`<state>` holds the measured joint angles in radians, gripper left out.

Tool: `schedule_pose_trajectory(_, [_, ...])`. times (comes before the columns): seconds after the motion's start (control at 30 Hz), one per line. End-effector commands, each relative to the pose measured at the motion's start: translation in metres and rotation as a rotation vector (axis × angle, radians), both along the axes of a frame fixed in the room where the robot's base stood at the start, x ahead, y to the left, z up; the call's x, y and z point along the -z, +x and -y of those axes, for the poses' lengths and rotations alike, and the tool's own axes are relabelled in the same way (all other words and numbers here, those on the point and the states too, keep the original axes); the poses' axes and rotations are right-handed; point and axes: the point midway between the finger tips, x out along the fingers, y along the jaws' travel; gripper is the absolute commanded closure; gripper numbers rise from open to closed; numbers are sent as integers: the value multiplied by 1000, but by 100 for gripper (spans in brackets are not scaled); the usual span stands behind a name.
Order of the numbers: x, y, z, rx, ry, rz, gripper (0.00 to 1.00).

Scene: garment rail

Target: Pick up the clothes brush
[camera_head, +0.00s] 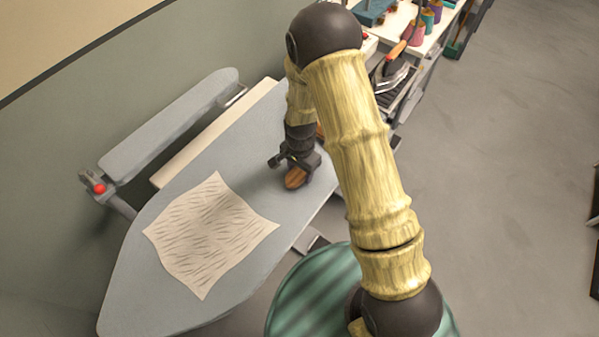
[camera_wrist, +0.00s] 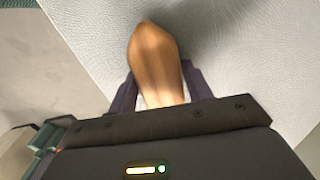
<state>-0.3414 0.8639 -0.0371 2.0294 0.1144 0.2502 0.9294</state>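The clothes brush (camera_head: 297,178) shows as a brown wooden piece at the right edge of the ironing board, directly under my gripper (camera_head: 296,163). In the wrist view, the brush's rounded wooden end (camera_wrist: 155,58) points away from the gripper body, and its near part is hidden by that body. The dark fingers of my gripper (camera_wrist: 160,92) stand on both sides of the brush, close to its edges. I cannot tell whether they press on it. A shadow lies on the board beside the brush, and I cannot tell whether the brush touches the board.
The grey ironing board (camera_head: 150,285) carries a patterned cloth (camera_head: 209,232) left of the gripper. A narrow sleeve board (camera_head: 170,122) stands behind it. A shelf at the top right holds an iron (camera_head: 392,76) and coloured thread spools (camera_head: 417,33). The floor at right is open.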

Motion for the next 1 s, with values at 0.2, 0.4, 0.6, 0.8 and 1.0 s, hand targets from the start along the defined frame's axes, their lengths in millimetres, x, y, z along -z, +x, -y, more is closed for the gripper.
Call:
schedule_pose_trajectory(0.2, [0, 0, 0, 0, 0, 0, 79])
schedule_pose_trajectory(0.4, [-1, 0, 0, 0, 1, 1, 79])
schedule_pose_trajectory(0.6, [-13, 1, 0, 0, 0, 4, 80])
schedule_pose_trajectory(0.8, [-43, 1, -1, -1, 2, 6, 80])
schedule_pose_trajectory(1.0, [-78, 1, -1, -1, 1, 5, 80])
